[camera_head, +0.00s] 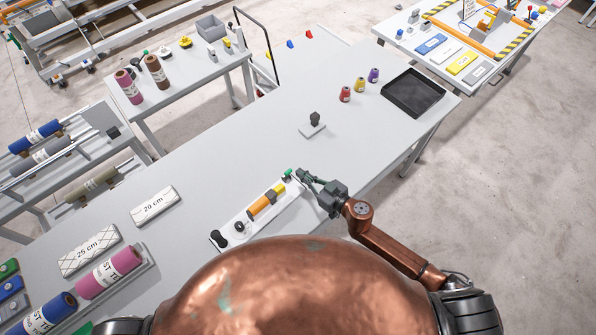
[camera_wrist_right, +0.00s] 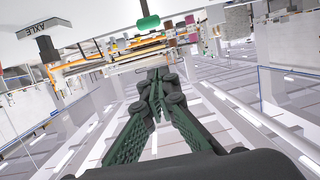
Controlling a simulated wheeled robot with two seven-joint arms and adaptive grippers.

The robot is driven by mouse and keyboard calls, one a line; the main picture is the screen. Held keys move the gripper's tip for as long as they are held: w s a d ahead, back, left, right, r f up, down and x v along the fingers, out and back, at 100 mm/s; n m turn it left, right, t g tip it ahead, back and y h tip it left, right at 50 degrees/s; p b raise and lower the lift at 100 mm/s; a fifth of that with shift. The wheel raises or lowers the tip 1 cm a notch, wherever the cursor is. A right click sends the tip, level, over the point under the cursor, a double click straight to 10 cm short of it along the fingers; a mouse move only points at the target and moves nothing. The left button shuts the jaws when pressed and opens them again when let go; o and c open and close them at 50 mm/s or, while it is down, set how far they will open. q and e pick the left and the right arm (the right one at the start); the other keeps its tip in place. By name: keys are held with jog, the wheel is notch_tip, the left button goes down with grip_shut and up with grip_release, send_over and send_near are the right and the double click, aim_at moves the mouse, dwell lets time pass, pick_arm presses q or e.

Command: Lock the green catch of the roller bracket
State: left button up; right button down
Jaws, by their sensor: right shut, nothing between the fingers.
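The roller bracket is a white plate (camera_head: 243,226) on the long grey table, carrying an orange and yellow roller (camera_head: 266,203). Its green catch (camera_head: 288,173) is at the plate's far right end. The catch also shows in the wrist view as a green rounded knob (camera_wrist_right: 148,22) at the top. My right gripper (camera_head: 301,175) is just right of the catch. Its fingertips (camera_wrist_right: 155,82) are shut and empty, and a gap shows between them and the green knob in the wrist view. My left gripper is not in view.
A small dark grey block on a plate (camera_head: 314,124) stands beyond the bracket. Several small spools (camera_head: 360,84) and a black tray (camera_head: 412,94) are at the table's far right. Labelled white blocks (camera_head: 154,206) lie to the left. The table between is clear.

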send_over(289, 172)
jog(key=shift+w+a+f, duration=0.15)
jog(key=shift+a+f, duration=0.05)
jog(key=shift+f, duration=0.3)
jog(key=shift+w+a+f, duration=0.1)
jog(key=shift+a+f, duration=0.05)
jog(key=shift+f, duration=0.3)
jog(key=f, duration=0.1)
jog(key=f+b, duration=0.2)
jog(key=shift+s+d, duration=0.3)
jog(key=shift+d, duration=0.05)
jog(key=shift+s+d+f, duration=0.2)
jog(key=shift+f, duration=0.1)
